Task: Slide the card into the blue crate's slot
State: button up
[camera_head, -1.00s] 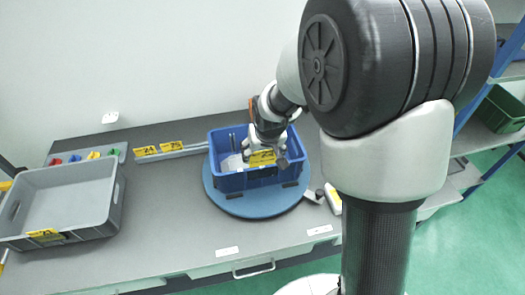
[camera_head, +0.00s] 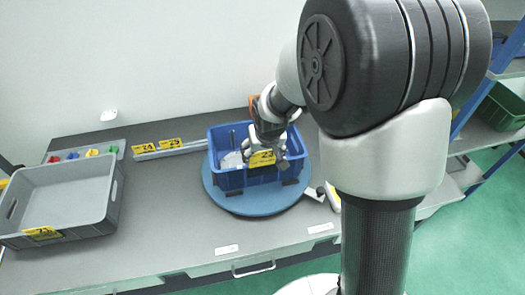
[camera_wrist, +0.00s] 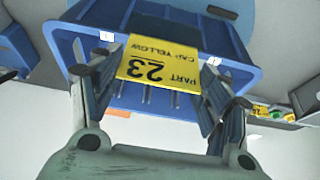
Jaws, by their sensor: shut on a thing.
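The yellow card (camera_head: 263,158), marked "PART 23 CAP YELLOW" in the wrist view (camera_wrist: 160,62), is between the fingers of my gripper (camera_head: 264,152). My gripper is shut on the card; its fingers also show in the wrist view (camera_wrist: 155,95), one at each side of the card. The blue crate (camera_head: 232,181) stands on a round blue turntable. The card is at the crate's near wall, over its rim, and that wall also shows in the wrist view (camera_wrist: 75,47). I cannot tell whether the card's edge is inside the slot.
The blue turntable (camera_head: 246,206) sits on the grey table (camera_head: 160,220). A rail with yellow cards 24 and 25 (camera_head: 168,144) lies behind. A grey tray (camera_head: 112,205) stands left, with coloured parts (camera_head: 73,156) behind it.

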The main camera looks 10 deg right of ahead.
aim_at(262, 159)
jog(key=shift+f+b, duration=1.4)
jog(key=shift+f, duration=0.35)
jog(key=o, duration=0.9)
jog(key=shift+r, duration=0.15)
jog(key=v, duration=1.1)
jog(key=shift+s+r, duration=0.25)
jog(key=shift+r, duration=0.1)
jog(key=shift+r, duration=0.1)
